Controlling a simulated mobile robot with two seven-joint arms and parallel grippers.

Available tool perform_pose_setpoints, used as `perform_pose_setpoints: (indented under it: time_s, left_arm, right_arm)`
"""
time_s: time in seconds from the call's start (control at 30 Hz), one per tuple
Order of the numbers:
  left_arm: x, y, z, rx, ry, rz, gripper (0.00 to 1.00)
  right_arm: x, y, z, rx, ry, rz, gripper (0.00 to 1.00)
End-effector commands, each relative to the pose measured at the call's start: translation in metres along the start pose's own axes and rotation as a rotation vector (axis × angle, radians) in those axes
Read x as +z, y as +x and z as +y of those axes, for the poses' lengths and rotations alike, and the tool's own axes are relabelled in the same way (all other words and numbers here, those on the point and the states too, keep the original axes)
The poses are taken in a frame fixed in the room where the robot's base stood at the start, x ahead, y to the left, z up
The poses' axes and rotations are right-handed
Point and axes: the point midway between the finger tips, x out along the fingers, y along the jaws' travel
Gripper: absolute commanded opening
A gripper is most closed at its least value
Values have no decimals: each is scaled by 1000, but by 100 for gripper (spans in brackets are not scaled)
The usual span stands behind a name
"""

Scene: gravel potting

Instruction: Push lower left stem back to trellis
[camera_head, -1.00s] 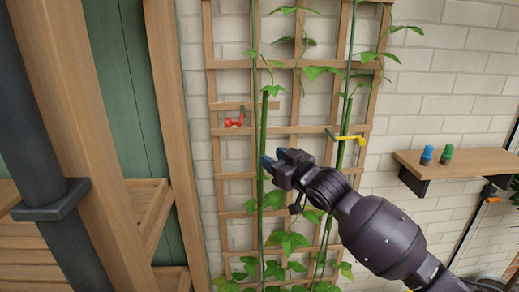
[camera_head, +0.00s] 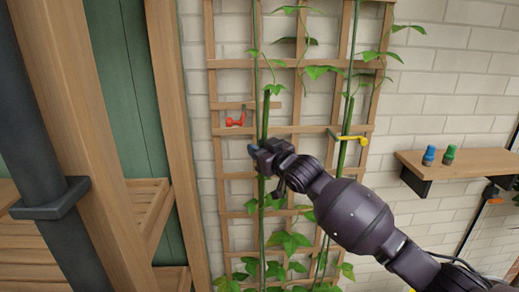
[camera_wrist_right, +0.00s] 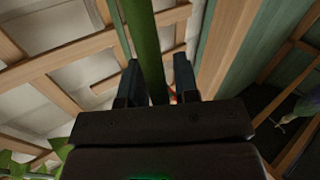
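The lower left stem (camera_head: 262,215) is a thick green stem running up the left part of the wooden trellis (camera_head: 290,129). My right gripper (camera_head: 256,150) is at this stem, about mid-height, and covers a short piece of it in the head view. In the right wrist view the stem (camera_wrist_right: 148,45) passes between the two dark fingers of my right gripper (camera_wrist_right: 157,80). The fingers are apart, with a gap on each side of the stem. Whether the stem touches the trellis there cannot be told. My left gripper is not in view.
A red clip (camera_head: 235,121) is on the trellis's left side, just above the gripper. A wooden shelf (camera_head: 465,160) at right bears a blue item (camera_head: 429,155) and a green item (camera_head: 449,154). A wooden post (camera_head: 88,150) stands left.

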Motion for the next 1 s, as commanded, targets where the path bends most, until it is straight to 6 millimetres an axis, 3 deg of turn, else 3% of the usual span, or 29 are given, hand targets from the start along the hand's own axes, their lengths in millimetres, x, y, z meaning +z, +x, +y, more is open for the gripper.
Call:
perform_pose_setpoints:
  time_s: [0.03,0.17,0.2,0.53,0.77,1.0]
  left_arm:
    - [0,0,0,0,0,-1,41]
    - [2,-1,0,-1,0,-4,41]
    - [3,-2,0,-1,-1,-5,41]
    - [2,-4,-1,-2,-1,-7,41]
    - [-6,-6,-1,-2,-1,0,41]
    - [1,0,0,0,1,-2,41]
  right_arm:
    - [0,0,0,0,0,0,21]
    - [0,0,0,0,0,0,1]
    - [0,0,0,0,0,0,0]
    - [-2,6,3,-4,7,-15,0]
    - [-5,32,20,-16,59,-98,0]
    - [0,55,34,-28,109,-175,0]
